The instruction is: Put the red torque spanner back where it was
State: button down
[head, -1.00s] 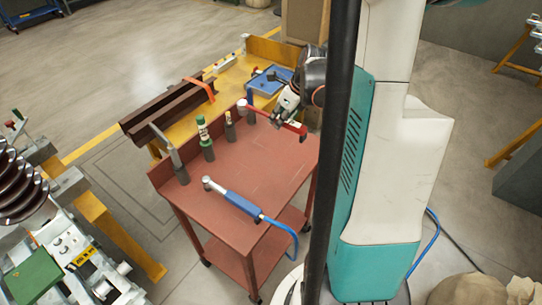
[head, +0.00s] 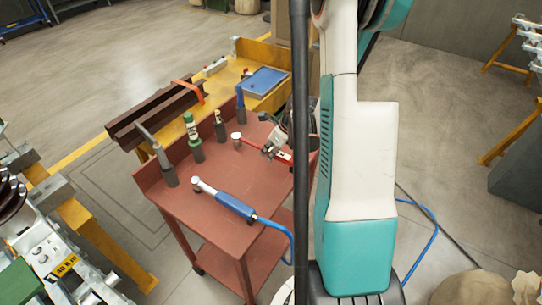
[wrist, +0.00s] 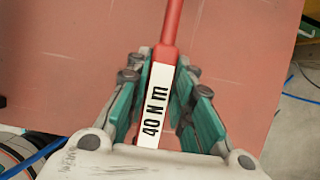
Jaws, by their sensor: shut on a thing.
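The red torque spanner (head: 254,145) is over the far right part of the red-brown trolley top (head: 205,228), its pale round head to the left. My gripper (head: 268,152) is shut around its handle, partly hidden behind a dark post. In the wrist view, the gripper's green-sided fingers (wrist: 160,85) flank the white "40 N m" label on the spanner (wrist: 172,25). The spanner's head is out of that view. I cannot tell whether the spanner touches the trolley top.
A blue spanner (head: 234,205) with a blue cable lies near the trolley's front. Upright tools stand along the back: a grey one (head: 150,140), a green one (head: 190,127), a dark one (head: 219,122) and a blue one (head: 240,100). The middle of the top is clear.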

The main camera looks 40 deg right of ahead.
notch_tip(320, 180, down, 2)
jog(key=shift+f, duration=0.1)
jog(key=c, duration=1.4)
grip_release()
jog(key=p+v, duration=0.3)
jog(key=v, duration=0.9)
jog(key=shift+p, duration=0.35)
